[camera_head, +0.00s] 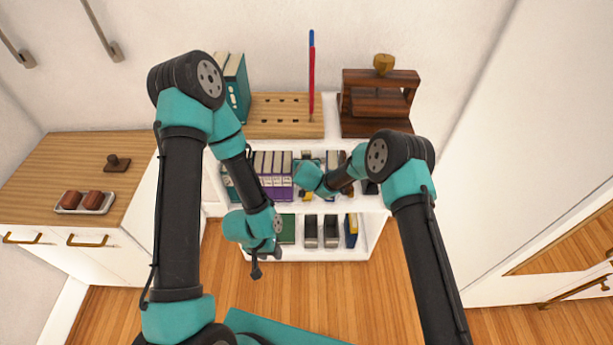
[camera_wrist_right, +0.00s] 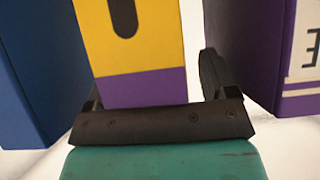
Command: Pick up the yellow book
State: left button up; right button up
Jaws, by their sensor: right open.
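In the right wrist view, a yellow book (camera_wrist_right: 145,45) with a purple lower band and a dark oval mark stands upright. My right gripper (camera_wrist_right: 152,85) is open around its lower part. The left finger is close beside the book's left edge, and a gap shows between the book and the right finger. In the head view, my right gripper (camera_head: 308,177) reaches into the shelf's middle row; its fingers and the yellow book there are hard to make out. My left gripper (camera_head: 260,265) hangs in front of the shelf, too small to tell whether it is open.
A blue book (camera_wrist_right: 35,70) stands left of the yellow one and a purple book (camera_wrist_right: 245,50) right of it. Purple books (camera_head: 270,162) fill part of the white shelf (camera_head: 310,254). A wooden stand (camera_head: 385,80) is above; a wooden-topped cabinet (camera_head: 60,165) is at left.

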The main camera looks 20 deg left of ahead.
dwell(0.4)
grip_shut()
dwell(0.6)
jog(key=shift+r, duration=0.1)
